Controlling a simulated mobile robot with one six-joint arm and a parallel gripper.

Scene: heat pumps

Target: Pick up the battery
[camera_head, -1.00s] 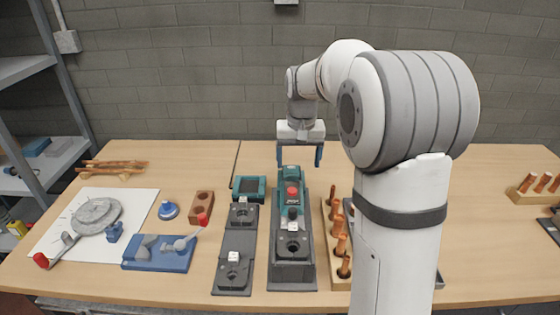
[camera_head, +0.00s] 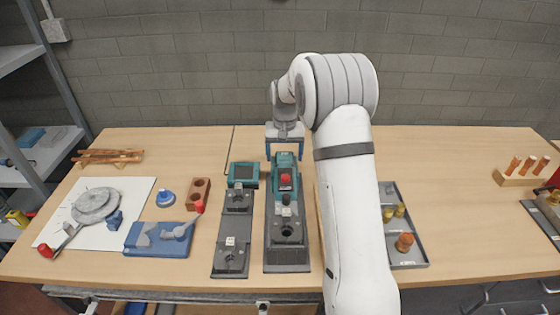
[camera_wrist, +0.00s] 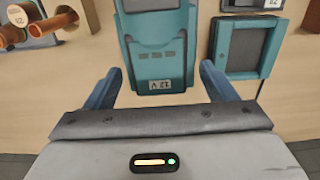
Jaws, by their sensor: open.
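The teal block with a "12 V" label, which I take as the battery (camera_wrist: 160,62), shows at top centre in the wrist view. In the head view it seems to be the far end of the teal unit with a red knob (camera_head: 285,178), on a dark base plate; its outline there is unclear. My gripper (camera_head: 284,148) is open and empty over the far end of that unit. In the wrist view its blue fingers (camera_wrist: 160,88) stand on either side of the battery's labelled end, with gaps on both sides. Whether the fingertips reach its height cannot be told.
A teal-framed dark-screen box (camera_wrist: 245,47) stands beside the battery, right in the wrist view. A wooden rack (camera_wrist: 85,28) with copper tubes is at left there. In the head view, a grey tray (camera_head: 412,262) lies right of my arm. Bare table lies behind the unit.

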